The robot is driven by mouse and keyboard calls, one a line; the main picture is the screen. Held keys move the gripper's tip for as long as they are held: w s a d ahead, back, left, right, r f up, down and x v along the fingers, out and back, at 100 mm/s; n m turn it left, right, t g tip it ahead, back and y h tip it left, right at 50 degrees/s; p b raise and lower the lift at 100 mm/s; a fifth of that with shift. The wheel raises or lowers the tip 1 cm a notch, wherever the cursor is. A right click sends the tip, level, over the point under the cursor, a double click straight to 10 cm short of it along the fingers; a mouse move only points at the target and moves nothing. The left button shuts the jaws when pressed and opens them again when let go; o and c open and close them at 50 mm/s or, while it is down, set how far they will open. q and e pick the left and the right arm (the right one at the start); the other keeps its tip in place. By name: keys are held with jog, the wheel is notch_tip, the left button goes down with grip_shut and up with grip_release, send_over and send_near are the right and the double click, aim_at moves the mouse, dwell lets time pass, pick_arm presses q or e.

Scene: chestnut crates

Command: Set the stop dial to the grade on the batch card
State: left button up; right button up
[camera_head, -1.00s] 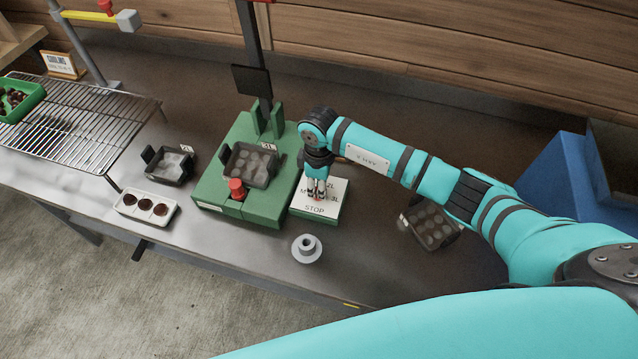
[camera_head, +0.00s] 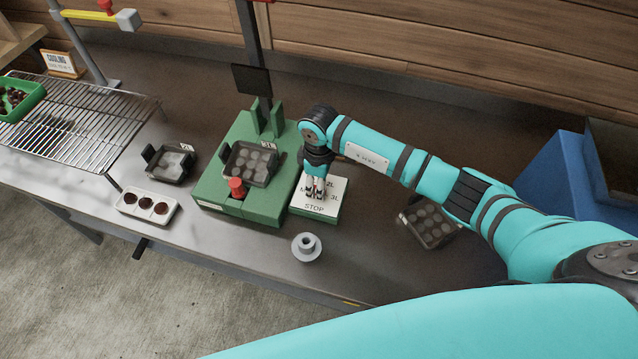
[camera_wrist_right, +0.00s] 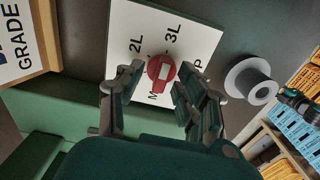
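The stop dial is a red knob (camera_wrist_right: 161,68) with a white bar, on a white plate (camera_head: 322,207) reading STOP, with 2L, 3L and a partly covered M. My right gripper (camera_head: 315,190) is over the plate, pointing down at the knob. In the right wrist view its two fingers (camera_wrist_right: 155,98) are apart, with the knob showing between and beyond their tips; contact is not clear. A wood-framed card reading GRADE (camera_wrist_right: 20,45) is cut off at the left of that view, its grade value unreadable. My left gripper is out of view.
A green stand (camera_head: 217,192) with a red knob and a 3L tray is left of the dial plate. A grey flanged piece (camera_head: 306,247) lies in front. A dark tray (camera_head: 428,224) lies to the right, under my arm. A wire rack (camera_head: 80,115) is far left.

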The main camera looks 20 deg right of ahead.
notch_tip(320, 180, up, 12)
dwell(0.6)
jog(key=shift+s, duration=0.1)
dwell(0.4)
